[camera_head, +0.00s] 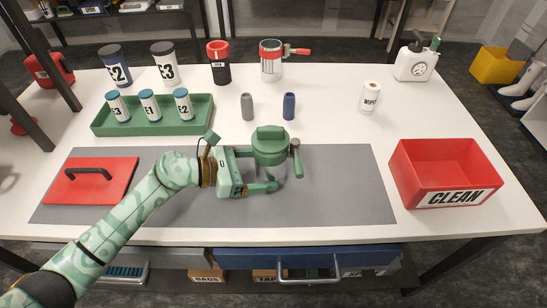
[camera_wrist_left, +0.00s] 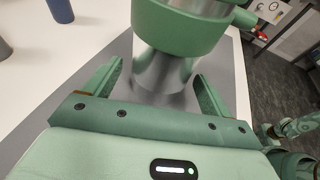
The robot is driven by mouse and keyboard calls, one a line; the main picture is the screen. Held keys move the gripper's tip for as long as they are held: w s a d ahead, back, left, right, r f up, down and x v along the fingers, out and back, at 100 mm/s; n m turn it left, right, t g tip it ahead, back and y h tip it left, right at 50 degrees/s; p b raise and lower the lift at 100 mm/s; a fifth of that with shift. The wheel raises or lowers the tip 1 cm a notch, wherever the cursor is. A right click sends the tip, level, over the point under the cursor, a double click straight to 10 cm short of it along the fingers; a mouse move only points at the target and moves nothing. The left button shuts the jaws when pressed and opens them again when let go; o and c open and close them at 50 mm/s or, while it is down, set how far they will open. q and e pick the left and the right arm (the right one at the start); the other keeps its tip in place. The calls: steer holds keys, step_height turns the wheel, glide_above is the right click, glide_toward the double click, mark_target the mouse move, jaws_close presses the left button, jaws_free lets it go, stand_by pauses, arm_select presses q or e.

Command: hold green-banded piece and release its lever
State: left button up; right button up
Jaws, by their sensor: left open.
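The green-banded piece (camera_head: 270,146) stands on the grey mat near the middle of the bench. It has a green top and a lever (camera_head: 296,160) on its right side. In the left wrist view its green band (camera_wrist_left: 185,32) sits above a shiny metal body (camera_wrist_left: 163,75). My left gripper (camera_head: 266,171) is open and reaches in from the left, low on the piece. Its fingers (camera_wrist_left: 157,88) lie on either side of the metal body, with gaps visible between. The far finger is partly hidden by the piece in the head view.
The grey mat (camera_head: 345,190) is clear right of the piece. A red CLEAN bin (camera_head: 445,160) stands at right, a red lidded plate (camera_head: 75,195) at left. A green tray (camera_head: 105,128) with bottles, small grey (camera_head: 247,107) and blue (camera_head: 289,106) cylinders stand behind.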

arm_select(q)
steer(key=shift+x, duration=0.95)
steer(key=c, duration=0.8)
